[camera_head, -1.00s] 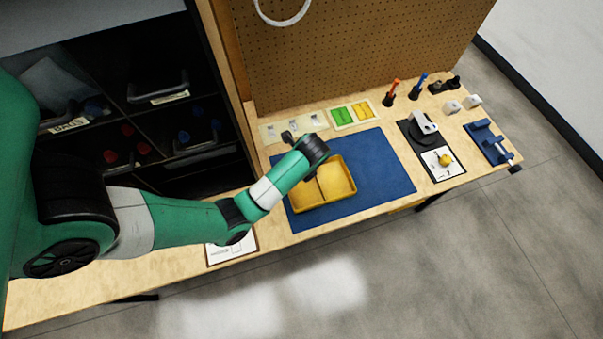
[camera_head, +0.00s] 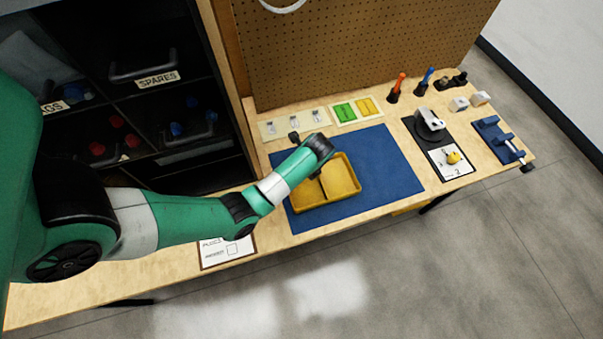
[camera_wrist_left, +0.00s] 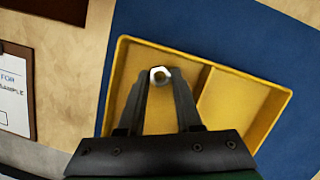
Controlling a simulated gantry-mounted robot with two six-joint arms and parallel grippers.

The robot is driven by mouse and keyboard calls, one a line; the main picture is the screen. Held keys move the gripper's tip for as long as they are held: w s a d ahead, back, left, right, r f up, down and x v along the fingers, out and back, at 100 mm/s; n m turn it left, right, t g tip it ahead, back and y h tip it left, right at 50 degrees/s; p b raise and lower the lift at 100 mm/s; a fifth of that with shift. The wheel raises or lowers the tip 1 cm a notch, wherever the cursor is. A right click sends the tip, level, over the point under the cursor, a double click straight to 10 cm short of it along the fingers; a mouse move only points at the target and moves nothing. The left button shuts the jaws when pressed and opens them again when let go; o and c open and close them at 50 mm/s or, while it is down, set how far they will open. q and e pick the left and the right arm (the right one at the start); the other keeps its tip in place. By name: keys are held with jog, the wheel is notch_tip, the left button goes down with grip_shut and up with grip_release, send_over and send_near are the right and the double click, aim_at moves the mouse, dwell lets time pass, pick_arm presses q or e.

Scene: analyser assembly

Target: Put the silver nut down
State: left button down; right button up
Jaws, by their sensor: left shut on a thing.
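The silver nut (camera_wrist_left: 160,75) shows in the left wrist view between the fingertips of my left gripper (camera_wrist_left: 160,80). The gripper is shut on it, over the left compartment of the yellow tray (camera_wrist_left: 288,98). I cannot tell its height above the tray floor. In the head view the tray (camera_head: 350,192) lies on the blue mat (camera_head: 392,170), partly covered by my left wrist. The left gripper's fingers and the nut are hidden there. The tray has two compartments and I see nothing lying in them. My right gripper is in neither view.
A clipboard with a paper (camera_head: 228,251) lies left of the mat. Cards (camera_head: 357,111) lie behind it. A black base with a grey device (camera_head: 430,122) and a blue fixture (camera_head: 497,141) stand at the right. The mat's right part is clear.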

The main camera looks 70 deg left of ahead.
pick_arm(q)
jog(key=c, duration=0.6)
grip_release()
jog(key=p+v, duration=0.8)
jog(key=v, duration=0.4)
jog(key=shift+r, duration=0.2)
